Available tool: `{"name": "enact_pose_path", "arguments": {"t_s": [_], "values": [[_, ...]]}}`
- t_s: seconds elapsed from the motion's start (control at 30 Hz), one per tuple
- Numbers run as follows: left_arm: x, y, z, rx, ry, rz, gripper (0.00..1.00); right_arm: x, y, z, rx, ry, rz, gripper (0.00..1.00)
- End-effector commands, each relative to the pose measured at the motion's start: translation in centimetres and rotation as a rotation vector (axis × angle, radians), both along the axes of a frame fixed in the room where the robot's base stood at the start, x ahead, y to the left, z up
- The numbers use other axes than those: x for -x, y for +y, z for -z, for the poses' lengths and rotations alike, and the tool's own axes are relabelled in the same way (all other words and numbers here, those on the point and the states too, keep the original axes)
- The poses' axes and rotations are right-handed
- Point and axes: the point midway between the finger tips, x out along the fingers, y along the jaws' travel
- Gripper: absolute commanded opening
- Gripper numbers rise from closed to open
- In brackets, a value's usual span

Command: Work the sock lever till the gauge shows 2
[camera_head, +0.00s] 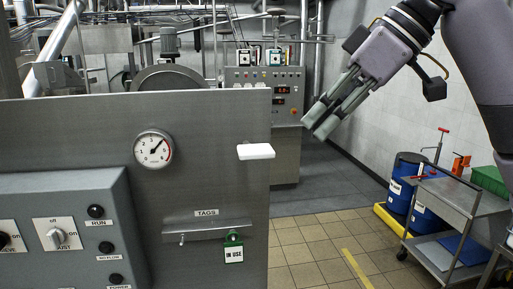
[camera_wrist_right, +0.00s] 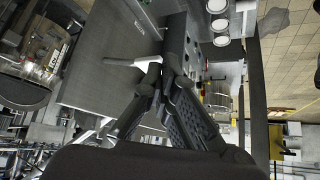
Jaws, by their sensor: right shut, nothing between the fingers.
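A pressure gauge (camera_head: 153,149) with a white dial and a red mark at its right side is on the grey panel (camera_head: 215,125). Its needle points to the upper right; the small numbers are hard to read. A white handle (camera_head: 256,151), which seems to be the sock lever, sticks out near the panel's right edge. A white bar (camera_wrist_right: 133,62), likely the same handle, shows in the right wrist view. My right gripper (camera_head: 318,120) is shut and empty, above and to the right of the handle, apart from it. My left gripper is out of view.
A control box (camera_head: 70,200) with knobs and buttons projects at lower left. A TAGS rail (camera_head: 207,232) with a green IN USE tag (camera_head: 233,247) is below the handle. A cart (camera_head: 445,205) and blue drums (camera_head: 405,180) stand at right. Tiled floor between is clear.

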Motion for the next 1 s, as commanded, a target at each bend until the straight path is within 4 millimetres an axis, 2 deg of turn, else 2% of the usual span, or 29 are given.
{"name": "enact_pose_path", "arguments": {"t_s": [0.1,0.3,1.0], "values": [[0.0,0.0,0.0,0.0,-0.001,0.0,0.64,0.5,-1.1,-1.6,-0.002,-0.001,0.001,0.0],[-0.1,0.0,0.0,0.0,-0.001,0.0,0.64,0.9,-1.9,-2.6,-0.001,0.0,-0.001,0.0],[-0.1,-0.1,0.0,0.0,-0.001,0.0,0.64,0.9,-1.9,-2.6,-0.001,0.0,-0.001,0.0]]}}
